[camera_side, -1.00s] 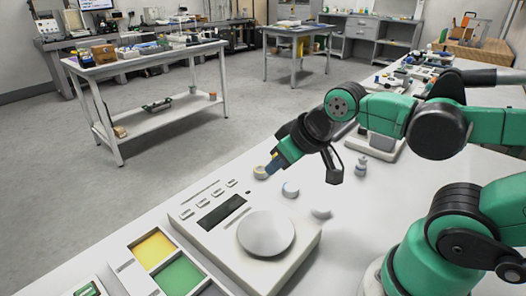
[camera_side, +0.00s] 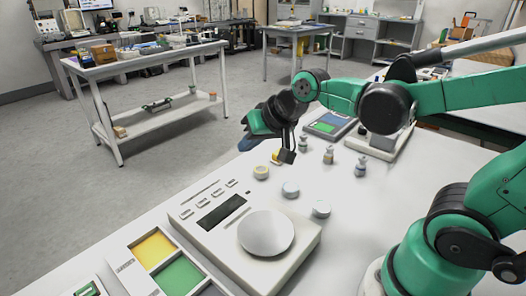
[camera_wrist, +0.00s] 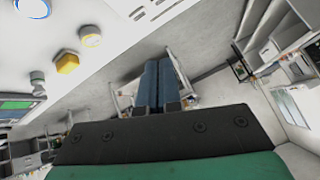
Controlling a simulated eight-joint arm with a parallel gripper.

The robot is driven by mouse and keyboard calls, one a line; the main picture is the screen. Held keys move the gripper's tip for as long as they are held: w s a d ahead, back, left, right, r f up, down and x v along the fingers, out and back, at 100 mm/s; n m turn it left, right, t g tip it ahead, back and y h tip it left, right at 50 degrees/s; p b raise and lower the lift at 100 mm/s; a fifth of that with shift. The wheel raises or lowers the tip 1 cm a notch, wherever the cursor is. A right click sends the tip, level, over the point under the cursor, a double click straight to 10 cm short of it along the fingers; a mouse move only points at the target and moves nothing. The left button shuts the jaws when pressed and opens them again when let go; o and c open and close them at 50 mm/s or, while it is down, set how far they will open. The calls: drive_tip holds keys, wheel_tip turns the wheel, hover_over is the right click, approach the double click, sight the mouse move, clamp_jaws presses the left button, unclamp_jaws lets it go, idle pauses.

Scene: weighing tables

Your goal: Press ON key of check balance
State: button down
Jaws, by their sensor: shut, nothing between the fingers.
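A white balance (camera_side: 222,240) stands on the near table with a round weighing pan (camera_side: 266,233), a dark display (camera_side: 221,212) and a row of small keys (camera_side: 202,206) along its far left edge. The key labels are too small to read. Part of the balance with keys (camera_wrist: 150,8) shows at the top of the wrist view. My gripper (camera_side: 243,146) is beyond the balance, at the table's far left edge, apart from the keys. In the wrist view, the blue fingers of my gripper (camera_wrist: 160,70) are together and empty.
Small bottles (camera_side: 328,155) and another device (camera_side: 378,143) stand farther back. A tray with coloured panels (camera_side: 154,249) lies left of the balance.

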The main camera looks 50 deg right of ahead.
sight(234, 185)
drive_tip(key=w+m+t, duration=0.1)
drive_tip(key=w+m, duration=0.2)
drive_tip(key=w, duration=0.3)
drive_tip(key=shift+d+f+m, duration=0.3)
drive_tip(key=shift+d, duration=0.15)
drive_tip(key=shift+f, duration=0.1)
drive_tip(key=shift+f, duration=4.3)
drive_tip(key=shift+f, duration=0.1)
drive_tip(key=shift+f, duration=0.3)
drive_tip(key=shift+f, duration=0.35)
drive_tip(key=shift+r, duration=0.75)
